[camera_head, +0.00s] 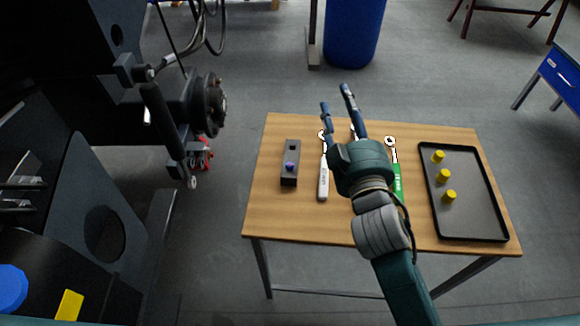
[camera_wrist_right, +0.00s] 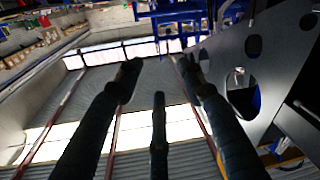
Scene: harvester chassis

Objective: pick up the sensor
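A dark oblong block with a small blue-purple knob (camera_head: 290,166) lies on the left part of the wooden table (camera_head: 268,215); it may be the sensor, but I cannot tell for sure. Several short yellow cylinders (camera_head: 444,175) stand on a black tray (camera_head: 473,222) at the table's right. My right gripper (camera_head: 335,97) is above the table's middle, fingers spread and pointing to the far side. It is open and empty. In the right wrist view its fingers (camera_wrist_right: 157,75) stand apart with nothing between them. My left gripper is not in view.
A white-handled wrench (camera_head: 323,180) and a green-handled wrench (camera_head: 397,180) lie on the table, the green one partly hidden by my right arm. The dark harvester chassis (camera_head: 85,110) fills the left side. A blue barrel (camera_head: 352,35) stands beyond the table.

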